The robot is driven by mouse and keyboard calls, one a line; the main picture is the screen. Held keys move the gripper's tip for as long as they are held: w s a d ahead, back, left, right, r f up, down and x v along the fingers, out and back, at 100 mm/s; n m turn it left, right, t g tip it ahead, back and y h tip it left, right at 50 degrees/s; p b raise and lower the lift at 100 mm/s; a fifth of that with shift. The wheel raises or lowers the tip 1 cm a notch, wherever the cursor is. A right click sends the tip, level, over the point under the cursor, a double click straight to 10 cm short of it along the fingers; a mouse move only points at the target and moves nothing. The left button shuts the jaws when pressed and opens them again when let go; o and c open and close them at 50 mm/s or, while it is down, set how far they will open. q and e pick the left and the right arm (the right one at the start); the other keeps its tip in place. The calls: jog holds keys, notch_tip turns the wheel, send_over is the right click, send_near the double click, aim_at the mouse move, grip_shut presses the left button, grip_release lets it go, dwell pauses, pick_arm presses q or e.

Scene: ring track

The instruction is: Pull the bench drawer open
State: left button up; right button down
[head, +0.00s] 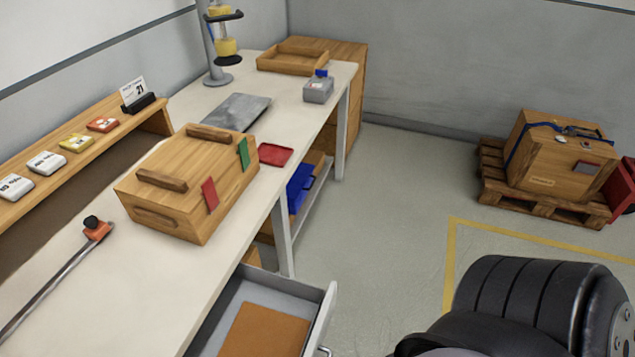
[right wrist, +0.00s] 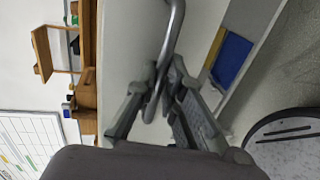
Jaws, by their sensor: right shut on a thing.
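The bench drawer (head: 285,284) stands pulled out from under the white bench at the bottom of the head view. Its grey inside shows, with a brown board or sheet (head: 265,331) lying in it. A bit of its metal handle (head: 323,351) shows at the bottom edge. In the right wrist view the curved bar handle (right wrist: 175,28) runs between the fingers of my right gripper (right wrist: 164,78), which is shut on it. My right gripper's fingers are out of sight in the head view. My left gripper is in neither view.
On the bench (head: 95,292) stand a wooden box (head: 185,180), a grey plate (head: 236,112), a red tray (head: 275,154) and a small grey box (head: 318,91). A crate (head: 553,160) on a pallet (head: 540,203) stands at right. Floor beside the bench is clear.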

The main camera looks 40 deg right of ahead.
jog(key=shift+d, duration=0.1)
jog(key=c, duration=1.7)
grip_release()
jog(key=v, duration=1.2)
